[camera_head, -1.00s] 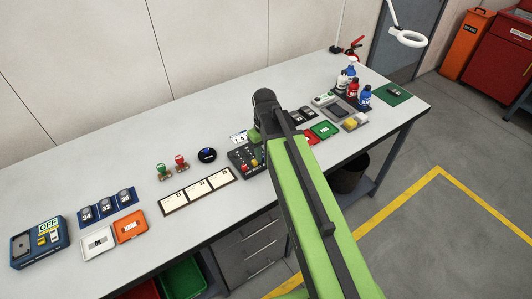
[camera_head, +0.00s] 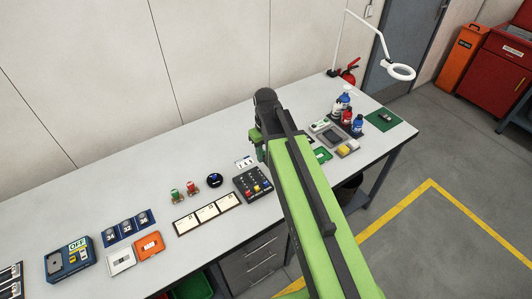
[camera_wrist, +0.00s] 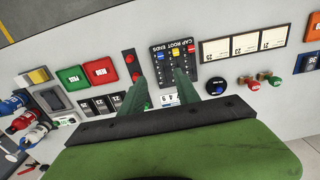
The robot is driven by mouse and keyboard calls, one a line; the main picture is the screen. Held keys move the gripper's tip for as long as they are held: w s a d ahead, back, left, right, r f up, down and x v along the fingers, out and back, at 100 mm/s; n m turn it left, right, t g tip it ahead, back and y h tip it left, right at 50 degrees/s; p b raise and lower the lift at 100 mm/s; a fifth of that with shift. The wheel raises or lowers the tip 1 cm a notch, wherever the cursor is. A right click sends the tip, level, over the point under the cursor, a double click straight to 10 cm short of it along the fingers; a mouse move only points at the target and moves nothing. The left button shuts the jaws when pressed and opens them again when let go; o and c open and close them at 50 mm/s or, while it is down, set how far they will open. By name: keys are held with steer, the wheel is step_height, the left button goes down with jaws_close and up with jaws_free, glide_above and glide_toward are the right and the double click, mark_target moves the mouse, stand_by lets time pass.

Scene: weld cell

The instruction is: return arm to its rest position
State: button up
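My green arm (camera_head: 310,200) reaches out over the workbench (camera_head: 100,205), raised above its top. My gripper (camera_head: 257,143) shows at the arm's far end in the head view, partly hidden by the dark wrist. In the wrist view my gripper (camera_wrist: 162,80) has two green fingers set apart. I see nothing held between them. Beyond the fingers lie a black control panel (camera_wrist: 174,54) with coloured buttons and a small white number card (camera_wrist: 169,99), both on the bench below.
Bottles (camera_head: 345,110) and a grey tray (camera_head: 327,134) stand at the bench's right. A white magnifier lamp (camera_head: 400,72) rises behind them. White cards (camera_head: 206,213), red and green stamps (camera_head: 183,192) and a blue OFF box (camera_head: 70,258) lie left. The floor at right is open.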

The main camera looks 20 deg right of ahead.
steer(key=shift+f, duration=0.1)
steer(key=s+a+f+m+b, duration=0.1)
steer(key=s+f+b, duration=0.2)
steer(key=f+b, duration=0.2)
steer(key=s+a+f+m+b, duration=0.1)
steer(key=s+f+m+b, duration=0.1)
steer(key=s+f+b, duration=0.2)
step_height(320, 180, down, 2)
steer(key=shift+f+m+b, duration=0.15)
steer(key=shift+m+b, duration=0.15)
steer(key=shift+b, duration=0.95)
